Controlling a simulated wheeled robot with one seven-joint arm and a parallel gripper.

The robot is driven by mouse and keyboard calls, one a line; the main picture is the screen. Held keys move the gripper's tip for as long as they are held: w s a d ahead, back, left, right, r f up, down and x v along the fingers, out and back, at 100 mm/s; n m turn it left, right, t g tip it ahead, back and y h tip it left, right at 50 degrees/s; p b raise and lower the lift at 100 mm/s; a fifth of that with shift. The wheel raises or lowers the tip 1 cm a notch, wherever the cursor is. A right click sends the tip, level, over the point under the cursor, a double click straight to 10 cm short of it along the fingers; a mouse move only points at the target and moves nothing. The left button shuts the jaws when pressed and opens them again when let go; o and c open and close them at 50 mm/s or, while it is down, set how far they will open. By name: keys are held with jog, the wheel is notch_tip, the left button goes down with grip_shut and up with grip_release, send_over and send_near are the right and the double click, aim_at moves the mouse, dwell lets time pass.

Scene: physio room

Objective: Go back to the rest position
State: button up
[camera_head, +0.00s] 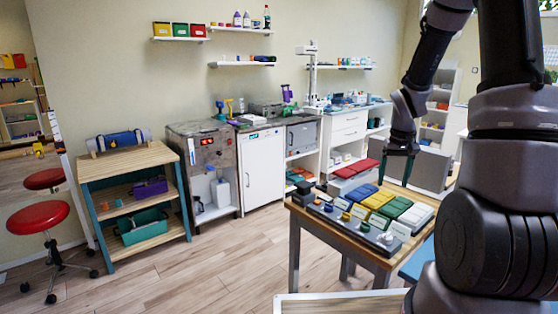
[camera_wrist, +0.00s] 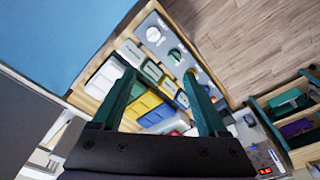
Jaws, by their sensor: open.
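My gripper (camera_head: 397,168) hangs from my arm on the right of the head view, pointing down above the wooden table (camera_head: 375,262) with coloured blocks. In the wrist view my gripper (camera_wrist: 159,75) shows two dark green fingers spread apart, with nothing held between them. The blocks lie below and beyond the fingers: blue (camera_head: 361,192), yellow (camera_head: 378,199), green (camera_head: 397,206), white (camera_head: 416,215) and red ones. The fingers hide part of the row. I cannot tell the exact height of the fingertips above the blocks.
A grey strip (camera_head: 345,221) with several small knobbed pieces lies along the table's front edge. A wooden shelf cart (camera_head: 128,160) and a red stool (camera_head: 38,217) stand at left. Cabinets (camera_head: 262,166) line the wall. The wooden floor (camera_head: 225,265) between is clear.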

jog(key=s+a+r+m+t, duration=0.1)
jog(key=s+a+r+t, duration=0.2)
jog(key=r, duration=0.6)
jog(key=s+a+r, duration=0.3)
jog(key=s+r, duration=0.2)
jog(key=r, duration=0.3)
jog(key=s+a+r+t+y, duration=0.1)
jog(key=s+a+r, duration=0.1)
jog(key=s+r, duration=0.2)
jog(key=s+a+r+m+t+y, duration=0.1)
jog(key=s+a+r+t, duration=0.1)
jog(key=s, duration=0.5)
notch_tip(320, 180, up, 2)
jog(key=shift+s+a+r, duration=0.25)
jog(key=shift+a, duration=0.5)
